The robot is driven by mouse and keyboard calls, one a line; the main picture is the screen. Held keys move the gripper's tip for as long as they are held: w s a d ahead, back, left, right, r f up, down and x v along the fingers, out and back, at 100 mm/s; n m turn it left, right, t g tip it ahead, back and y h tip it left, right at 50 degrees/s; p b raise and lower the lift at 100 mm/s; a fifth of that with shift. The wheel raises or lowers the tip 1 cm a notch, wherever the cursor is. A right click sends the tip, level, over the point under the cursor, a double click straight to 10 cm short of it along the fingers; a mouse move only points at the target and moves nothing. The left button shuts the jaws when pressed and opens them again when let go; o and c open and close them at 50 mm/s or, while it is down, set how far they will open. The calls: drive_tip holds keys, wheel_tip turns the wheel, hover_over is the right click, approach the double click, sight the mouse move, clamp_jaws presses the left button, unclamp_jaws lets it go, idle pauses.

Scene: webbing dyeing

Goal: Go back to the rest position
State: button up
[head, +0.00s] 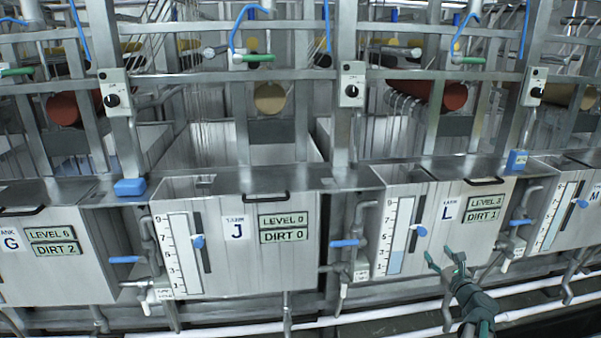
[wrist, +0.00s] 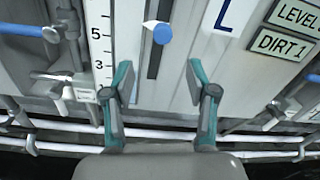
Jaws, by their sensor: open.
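My gripper (head: 445,261) is at the lower right of the head view, in front of the lower part of tank L (head: 430,235). In the wrist view my gripper (wrist: 158,85) has its two teal-edged fingers spread wide, with nothing between them. The face of tank L (wrist: 180,85) lies beyond the fingers. Its level gauge (head: 397,235) has a blue pointer (head: 421,231), which also shows between the fingers in the wrist view (wrist: 162,33). Signs on the tank read Level 3 (head: 484,203) and Dirt 1 (head: 482,215) in the head view.
Tank J (head: 240,270) stands to the left, with signs Level 0 and Dirt 0. Blue-handled valves (head: 345,243) stick out between the tanks. White pipes (head: 375,318) run below. Switch boxes (head: 351,84) hang on the frame posts above.

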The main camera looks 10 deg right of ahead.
drive_tip(key=s+a+f+n+g+y+p, duration=0.1)
drive_tip(key=s+a+f+n+g+y, duration=0.45)
drive_tip(key=a+f+n, duration=0.7)
drive_tip(key=s+a+f+n+g+y+p, duration=0.15)
drive_tip(key=s+a+f+n+g, duration=0.6)
drive_tip(key=a+f, duration=0.8)
drive_tip(key=s+a+f+n+g+h+p, duration=0.1)
drive_tip(key=s+a+f+n+g, duration=0.3)
drive_tip(key=s, duration=0.5)
drive_tip(key=s+a+f+n+g+h+p, duration=0.2)
drive_tip(key=s+a+n, duration=0.4)
drive_tip(key=s, duration=0.3)
drive_tip(key=s+a+f+n+g+h+p, duration=0.1)
drive_tip(key=s+a+f+n+g, duration=0.3)
drive_tip(key=s, duration=0.6)
wheel_tip(320, 180, down, 2)
drive_tip(key=shift+a+n+g, duration=0.4)
drive_tip(key=shift+a+g, duration=0.4)
drive_tip(key=shift+a, duration=0.1)
